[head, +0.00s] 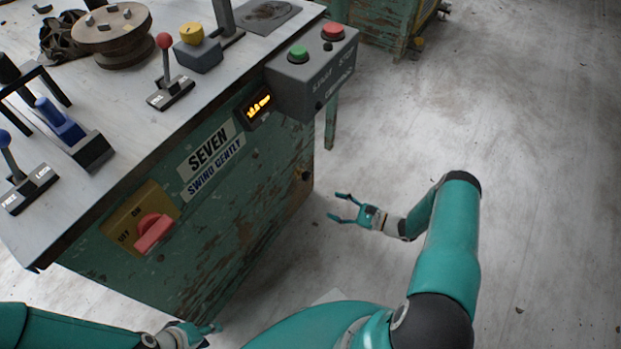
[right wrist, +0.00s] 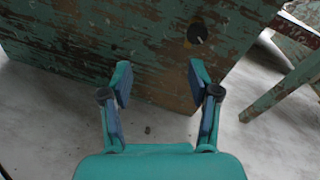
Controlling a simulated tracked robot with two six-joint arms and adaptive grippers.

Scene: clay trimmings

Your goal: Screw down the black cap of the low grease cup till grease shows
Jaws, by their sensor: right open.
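The low grease cup's black cap (right wrist: 198,33) shows in the right wrist view, on a brass-coloured base near the right edge of the worn green panel. In the head view the cup (head: 304,175) is a small dark and brass spot low on the panel's right end. No grease can be made out on it. My right gripper (head: 337,206) is open and empty, apart from the cup, to its right and lower in the head view. In the right wrist view its fingers (right wrist: 160,74) sit below the cap. My left gripper (head: 211,329) is at the bottom edge, its jaws unclear.
The green bench (head: 240,195) carries a red switch (head: 154,232), a lit display (head: 258,105) and a start-stop box (head: 310,78) jutting from its edge. Levers and a spool (head: 112,38) stand on top. A bench leg (right wrist: 285,88) is right of the cup.

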